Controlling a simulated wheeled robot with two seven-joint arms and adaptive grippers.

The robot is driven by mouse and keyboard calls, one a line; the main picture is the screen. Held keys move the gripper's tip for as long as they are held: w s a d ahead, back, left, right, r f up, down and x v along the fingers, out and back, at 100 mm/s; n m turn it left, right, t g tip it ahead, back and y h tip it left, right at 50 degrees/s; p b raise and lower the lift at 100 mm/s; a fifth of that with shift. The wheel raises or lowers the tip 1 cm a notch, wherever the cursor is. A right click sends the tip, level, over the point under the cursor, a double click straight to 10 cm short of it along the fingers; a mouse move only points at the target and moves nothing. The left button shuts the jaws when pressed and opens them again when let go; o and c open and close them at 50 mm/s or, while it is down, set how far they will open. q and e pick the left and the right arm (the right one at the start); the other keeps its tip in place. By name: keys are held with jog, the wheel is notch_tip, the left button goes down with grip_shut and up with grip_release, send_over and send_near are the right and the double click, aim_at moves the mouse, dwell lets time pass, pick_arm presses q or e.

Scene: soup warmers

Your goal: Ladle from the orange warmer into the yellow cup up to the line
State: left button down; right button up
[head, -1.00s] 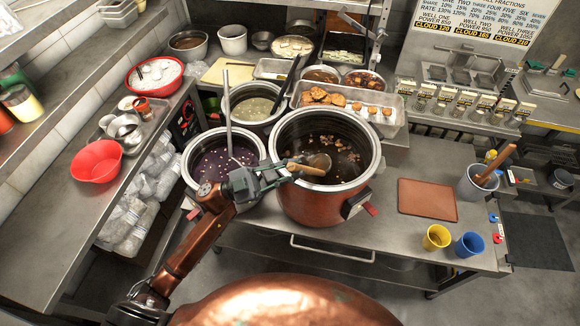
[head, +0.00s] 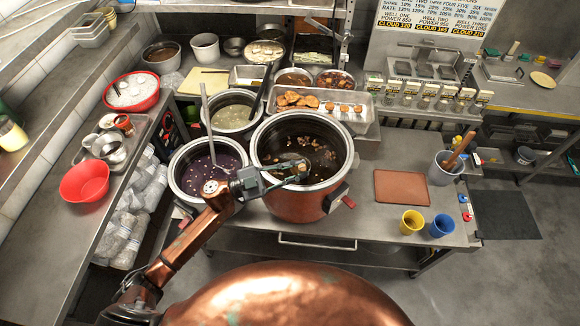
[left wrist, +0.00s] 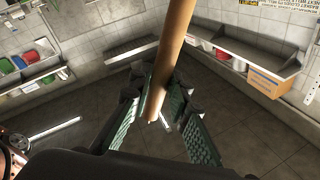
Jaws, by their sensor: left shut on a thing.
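The orange warmer (head: 290,205) is a large pot of dark soup with floating bits, in the middle of the counter. My left gripper (head: 298,169) is over its opening, near the front rim. In the left wrist view, a wooden handle (left wrist: 174,50), seemingly the ladle's, runs between the fingers of the left gripper (left wrist: 160,112), which is shut on it. The ladle's bowl cannot be made out. The yellow cup (head: 411,222) stands upright near the counter's front edge, right of the warmer. Its line and contents cannot be made out. My right gripper is not in view.
A blue cup (head: 441,226) stands right beside the yellow cup. A brown board (head: 401,191) lies behind them, and a grey crock (head: 447,165) with a wooden tool stands further right. A purple soup pot (head: 190,197) is left of the warmer. A food tray (head: 353,117) sits behind.

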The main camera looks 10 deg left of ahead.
pick_arm(q)
jog(key=shift+w+d+r+g+y+p, duration=0.15)
jog(key=shift+w+d+y+p, duration=0.2)
jog(key=shift+d+p, duration=0.75)
jog(key=shift+w+d+g+y+p, duration=0.1)
jog(key=shift+w+d+y+p, duration=0.2)
jog(key=shift+d+p, duration=0.75)
jog(key=shift+w+d+r+g+y+p, duration=0.15)
jog(key=shift+w+d+y+p, duration=0.35)
jog(key=shift+p, duration=0.95)
jog(key=shift+s+d+f, duration=0.1)
jog(key=shift+s+d, duration=0.05)
jog(key=shift+d, duration=0.05)
notch_tip(320, 180, up, 8)
jog(key=p, duration=0.8)
